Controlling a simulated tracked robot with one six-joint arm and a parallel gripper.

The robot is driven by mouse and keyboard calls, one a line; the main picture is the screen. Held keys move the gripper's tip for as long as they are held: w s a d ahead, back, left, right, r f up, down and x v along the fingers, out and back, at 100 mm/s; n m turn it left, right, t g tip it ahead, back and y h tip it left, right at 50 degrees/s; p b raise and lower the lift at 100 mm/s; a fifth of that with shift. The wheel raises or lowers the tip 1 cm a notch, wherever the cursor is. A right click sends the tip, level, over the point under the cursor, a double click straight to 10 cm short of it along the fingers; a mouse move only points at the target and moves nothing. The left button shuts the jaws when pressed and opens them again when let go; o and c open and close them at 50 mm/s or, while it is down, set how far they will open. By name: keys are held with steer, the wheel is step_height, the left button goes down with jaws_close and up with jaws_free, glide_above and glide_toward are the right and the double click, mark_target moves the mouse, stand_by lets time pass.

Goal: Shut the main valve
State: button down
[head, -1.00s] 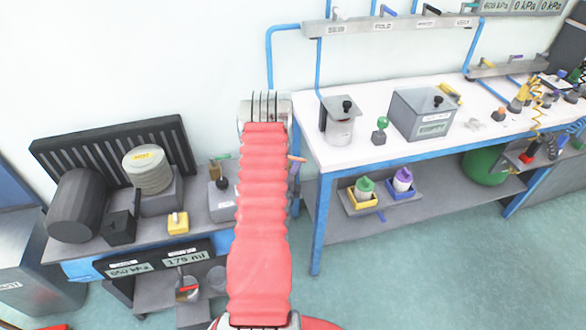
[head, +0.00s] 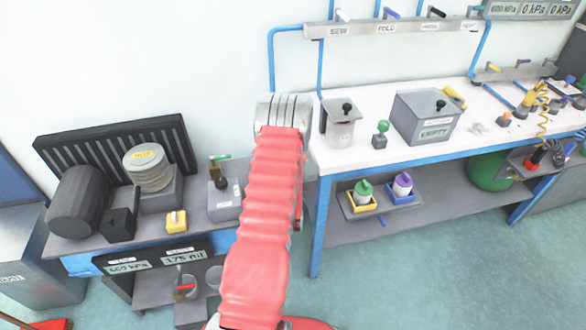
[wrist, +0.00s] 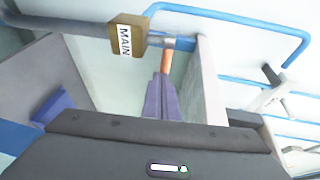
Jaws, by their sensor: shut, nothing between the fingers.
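The main valve (wrist: 127,39) shows in the wrist view as a brass-coloured block with a "MAIN" label, on a grey pipe at the upper left. A lever with an orange grip (wrist: 166,61) hangs from the pipe line just right of the block, roughly across the pipe in the picture. My gripper (wrist: 161,82) is shut and empty; its purple-grey fingers point up at the lever's lower end. I cannot tell whether they touch it. In the head view my red-sleeved arm hides the gripper and the valve.
A white bench (head: 420,155) with a grey box (head: 427,117) and a canister (head: 341,125) stands to the right. A lower grey bench (head: 85,243) stands left. A row of small levers runs along a wall rail (head: 400,27). Blue pipe (wrist: 230,15) passes above the lever.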

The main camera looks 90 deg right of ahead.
steer(key=shift+s+d, duration=0.15)
steer(key=shift+d, duration=0.05)
steer(key=shift+s+d, duration=0.4)
steer(key=shift+d, duration=0.3)
stand_by(0.3)
steer(key=s+a, duration=0.4)
steer(key=a, duration=0.9)
steer(key=shift+r, duration=0.15)
stand_by(0.6)
